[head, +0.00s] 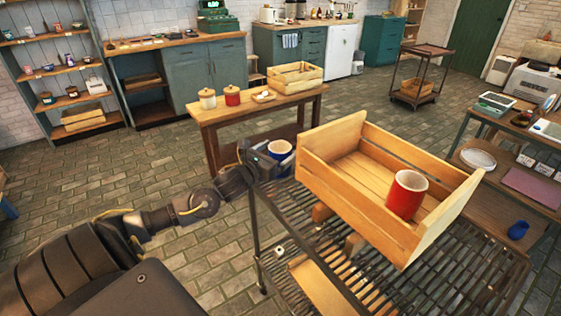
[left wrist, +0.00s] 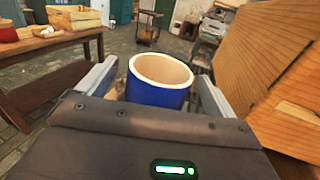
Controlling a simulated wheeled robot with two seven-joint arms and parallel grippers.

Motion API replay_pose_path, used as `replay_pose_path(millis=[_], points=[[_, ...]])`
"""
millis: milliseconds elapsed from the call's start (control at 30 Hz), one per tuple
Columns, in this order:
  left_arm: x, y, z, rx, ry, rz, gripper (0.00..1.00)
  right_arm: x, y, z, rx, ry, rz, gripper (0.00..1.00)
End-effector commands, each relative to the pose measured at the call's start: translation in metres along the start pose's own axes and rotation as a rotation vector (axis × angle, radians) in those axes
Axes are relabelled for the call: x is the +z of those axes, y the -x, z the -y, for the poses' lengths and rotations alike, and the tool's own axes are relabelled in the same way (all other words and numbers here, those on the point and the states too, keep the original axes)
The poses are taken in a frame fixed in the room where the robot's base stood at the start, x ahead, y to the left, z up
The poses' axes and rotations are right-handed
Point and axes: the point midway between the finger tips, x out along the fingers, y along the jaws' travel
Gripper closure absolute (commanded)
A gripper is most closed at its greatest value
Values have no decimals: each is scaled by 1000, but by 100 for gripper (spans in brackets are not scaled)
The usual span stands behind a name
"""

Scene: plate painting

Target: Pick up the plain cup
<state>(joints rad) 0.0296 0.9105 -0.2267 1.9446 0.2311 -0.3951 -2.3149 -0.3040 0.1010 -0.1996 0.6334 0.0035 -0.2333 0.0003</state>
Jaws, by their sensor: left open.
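A blue cup (head: 279,150) with a white rim and pale inside stands upright at the left of the wooden crate, by the metal rack's far left corner. My left gripper (head: 262,160) is at this cup, partly covering it. In the left wrist view the open fingers lie either side of the blue cup (left wrist: 158,92), with small gaps showing. Its base is hidden by the gripper body. A red cup (head: 407,194) with a white inside stands in the crate. Both cups look single-coloured on their visible sides. My right gripper is out of view.
The slatted wooden crate (head: 340,189) sits on the metal rack (head: 440,280), and its wall is close to the right of my left gripper. A wooden table (head: 222,112) with jars and another crate stands behind. Open tiled floor lies to the left.

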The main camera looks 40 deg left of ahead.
Motion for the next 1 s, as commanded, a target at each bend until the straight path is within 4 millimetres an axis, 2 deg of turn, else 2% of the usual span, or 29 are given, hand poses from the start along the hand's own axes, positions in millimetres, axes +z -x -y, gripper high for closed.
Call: replay_pose_path(millis=[100, 533, 833, 1000], points=[[0, 0, 0, 0, 0, 0, 8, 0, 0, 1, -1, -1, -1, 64], [0, 0, 0, 0, 0, 0, 64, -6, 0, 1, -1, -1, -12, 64], [3, 0, 0, 0, 0, 2, 64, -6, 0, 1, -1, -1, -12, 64], [16, 0, 0, -1, -1, 5, 64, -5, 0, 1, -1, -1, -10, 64]])
